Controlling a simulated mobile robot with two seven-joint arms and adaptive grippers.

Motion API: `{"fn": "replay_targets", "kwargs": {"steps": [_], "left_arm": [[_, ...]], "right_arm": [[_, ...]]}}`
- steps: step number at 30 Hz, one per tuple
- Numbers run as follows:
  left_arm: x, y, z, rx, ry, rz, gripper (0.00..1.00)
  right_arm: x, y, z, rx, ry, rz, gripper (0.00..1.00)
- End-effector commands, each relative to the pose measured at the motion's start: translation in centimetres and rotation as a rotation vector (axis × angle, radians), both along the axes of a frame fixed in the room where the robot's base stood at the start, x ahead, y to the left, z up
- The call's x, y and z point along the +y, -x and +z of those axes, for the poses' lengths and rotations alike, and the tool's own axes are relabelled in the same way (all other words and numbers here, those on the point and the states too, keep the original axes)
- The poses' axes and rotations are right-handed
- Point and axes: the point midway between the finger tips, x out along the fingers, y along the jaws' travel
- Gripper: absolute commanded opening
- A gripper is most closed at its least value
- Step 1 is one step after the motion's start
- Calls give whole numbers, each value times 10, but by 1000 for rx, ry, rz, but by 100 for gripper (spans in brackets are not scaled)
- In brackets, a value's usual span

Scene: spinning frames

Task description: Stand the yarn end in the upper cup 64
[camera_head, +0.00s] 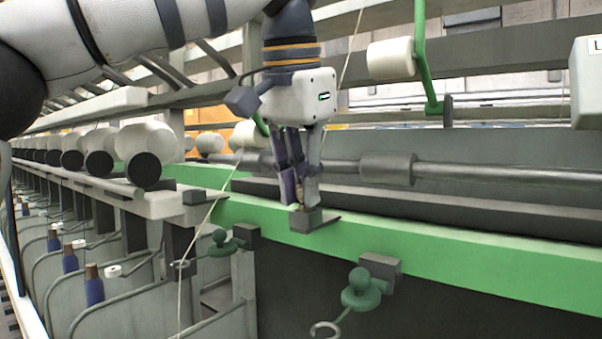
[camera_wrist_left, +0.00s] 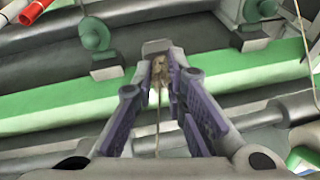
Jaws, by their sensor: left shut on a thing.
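My left gripper (camera_head: 304,198) points down at the green rail (camera_head: 400,252), its fingertips close above a small dark grey block-shaped cup (camera_head: 305,221). In the left wrist view the gripper (camera_wrist_left: 160,75) is shut on a tan, frayed yarn end (camera_wrist_left: 159,72), and a thin strand runs from it between the fingers. The grey cup (camera_wrist_left: 157,46) shows just beyond the fingertips. I cannot tell whether the yarn end is inside the cup or only above it. No number is readable on the cup. My right gripper is not in view.
Green guides with dark blocks (camera_head: 362,290) stick out below the rail. White rolls (camera_head: 146,142) line a shelf at left. A green hanger (camera_head: 420,60) with a white roll (camera_head: 391,59) hangs upper right. A loose strand (camera_head: 205,215) hangs left of the gripper.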

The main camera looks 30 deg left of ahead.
Motion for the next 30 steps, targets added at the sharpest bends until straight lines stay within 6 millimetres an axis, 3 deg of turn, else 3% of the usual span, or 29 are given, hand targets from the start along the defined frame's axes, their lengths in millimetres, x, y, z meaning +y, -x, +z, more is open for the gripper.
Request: {"fn": "replay_targets", "kwargs": {"steps": [7,8,10,20,30], "left_arm": [[0,0,-1,2,0,0,2],[0,0,-1,2,0,0,19],[0,0,-1,2,0,0,35],[0,1,3,0,-1,1,36],[-7,20,63,0,0,2,36]], "right_arm": [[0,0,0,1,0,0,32],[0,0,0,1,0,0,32],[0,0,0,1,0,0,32],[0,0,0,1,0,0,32],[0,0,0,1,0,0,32]]}}
